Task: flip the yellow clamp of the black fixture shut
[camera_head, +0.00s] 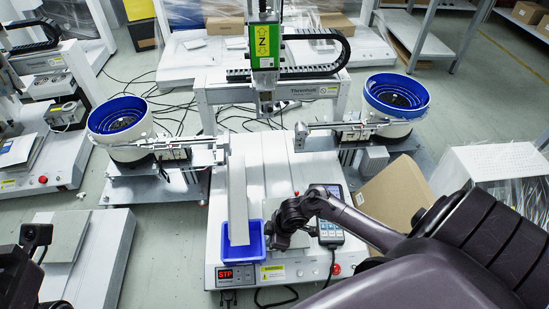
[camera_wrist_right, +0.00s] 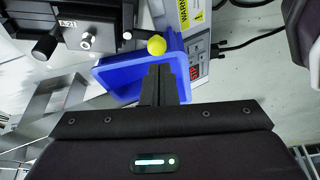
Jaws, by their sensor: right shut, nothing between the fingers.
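The black fixture (camera_wrist_right: 85,25), marked A-21, fills the upper left of the right wrist view. A yellow ball knob (camera_wrist_right: 156,46) on it, the clamp's end, lies just beyond my right gripper's fingertips. My right gripper (camera_wrist_right: 160,70) is shut and empty, its fingers close to the knob; whether they touch I cannot tell. In the head view my right gripper (camera_head: 279,229) is over the right front of the white machine base, and my arm hides most of the fixture. The fingers of my left gripper do not show; only dark arm parts are at the left edge.
A blue bin (camera_head: 227,247) stands left of my right gripper; it also shows in the right wrist view (camera_wrist_right: 114,79). A handheld keypad (camera_head: 330,232) lies right of my gripper. The screwdriver gantry (camera_head: 265,48) stands behind. A cardboard box (camera_head: 394,203) is at the right.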

